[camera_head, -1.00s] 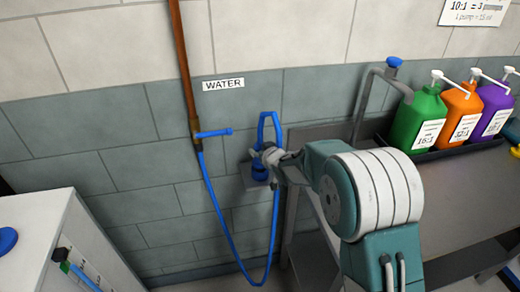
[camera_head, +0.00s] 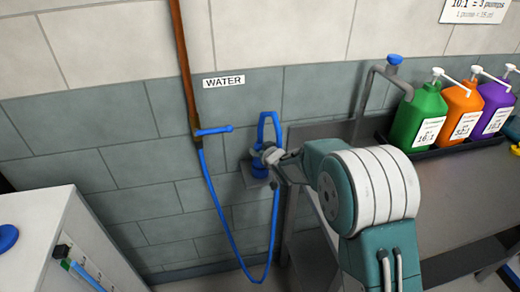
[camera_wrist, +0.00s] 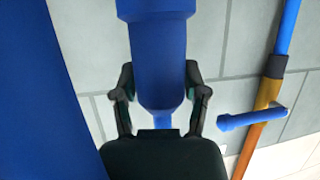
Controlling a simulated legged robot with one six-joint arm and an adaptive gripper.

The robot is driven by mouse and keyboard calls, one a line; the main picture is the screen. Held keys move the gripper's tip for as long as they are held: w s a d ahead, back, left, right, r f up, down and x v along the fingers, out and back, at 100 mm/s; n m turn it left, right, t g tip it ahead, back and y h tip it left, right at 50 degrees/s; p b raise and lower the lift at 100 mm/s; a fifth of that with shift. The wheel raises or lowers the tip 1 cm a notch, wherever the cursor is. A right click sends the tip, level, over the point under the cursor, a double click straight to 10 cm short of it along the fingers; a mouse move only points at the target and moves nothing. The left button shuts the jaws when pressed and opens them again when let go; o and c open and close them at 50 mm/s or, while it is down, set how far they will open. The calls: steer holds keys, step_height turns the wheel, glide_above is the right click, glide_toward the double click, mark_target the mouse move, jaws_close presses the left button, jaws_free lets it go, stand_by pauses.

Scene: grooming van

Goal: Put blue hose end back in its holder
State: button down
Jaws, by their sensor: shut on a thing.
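The blue hose end (camera_head: 259,171) is at the small grey wall holder (camera_head: 248,181), left of the steel table. My gripper (camera_head: 266,157) is shut on it; in the wrist view the two dark fingers (camera_wrist: 159,82) press on either side of the thick blue body (camera_wrist: 158,45). The blue hose (camera_head: 219,219) loops up above my gripper and hangs in a long curve to the tap. My gripper partly hides the hose end and holder, so I cannot tell whether the end is seated.
The steel table (camera_head: 450,190) with green (camera_head: 418,120), orange and purple bottles stands right. A white cabinet (camera_head: 45,225) is at lower left.

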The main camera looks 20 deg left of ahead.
steer(key=shift+f, duration=0.35)
steer(key=shift+c, duration=0.2)
jaws_free()
steer(key=s+d+r+m+h, duration=0.2)
steer(key=s+d+r, duration=0.3)
steer(key=d, duration=0.5)
steer(key=s+d+r+m+h, duration=0.1)
steer(key=s+d+r+h, duration=0.2)
steer(key=s+d+r, duration=0.45)
steer(key=s+d+r+m+h, duration=0.2)
steer(key=s+d, duration=0.2)
steer(key=d, duration=0.8)
steer(key=s+d+m+g+h, duration=0.1)
steer(key=s+d, duration=0.3)
steer(key=s, duration=0.6)
steer(key=s+d+m+g+h, duration=0.1)
steer(key=s+d+m+g, duration=0.1)
steer(key=s, duration=0.8)
steer(key=shift+s+d+r+g, duration=0.35)
steer(key=shift+d+g, duration=0.35)
steer(key=shift+d, duration=0.5)
